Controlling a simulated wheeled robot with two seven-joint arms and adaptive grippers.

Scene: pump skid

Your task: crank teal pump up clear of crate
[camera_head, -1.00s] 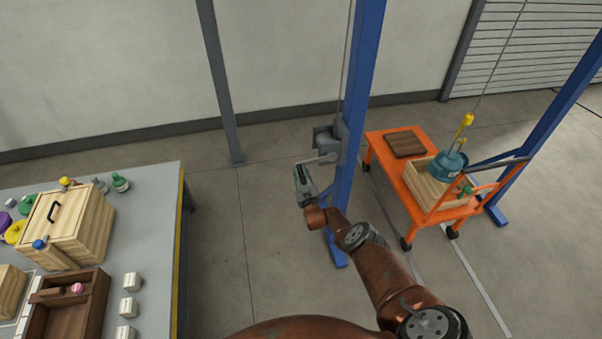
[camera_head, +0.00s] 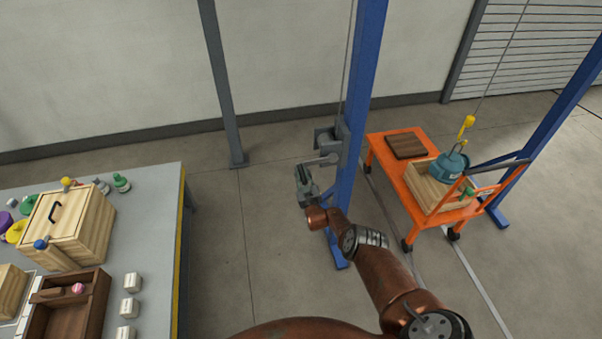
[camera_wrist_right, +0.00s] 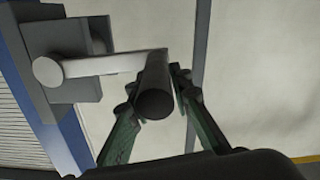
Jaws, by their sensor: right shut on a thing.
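The teal pump (camera_head: 452,164) hangs on a cable by a yellow hook (camera_head: 466,126). It sits at the wooden crate (camera_head: 425,189) on the orange cart; its lower part is hidden by the crate, so I cannot tell if it is clear. The grey winch (camera_head: 326,137) is on the blue post, with its crank arm (camera_head: 318,161) pointing left. My right gripper (camera_head: 303,170) is at the crank's end. In the right wrist view the gripper (camera_wrist_right: 160,90) is shut on the dark crank handle (camera_wrist_right: 154,95), one finger on each side. My left gripper is not in view.
The orange cart (camera_head: 398,172) also carries a brown board (camera_head: 406,145). The blue post (camera_head: 358,100) stands close to my right arm. A grey table (camera_head: 150,195) with a wooden box and several small items is at left. Floor between table and post is clear.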

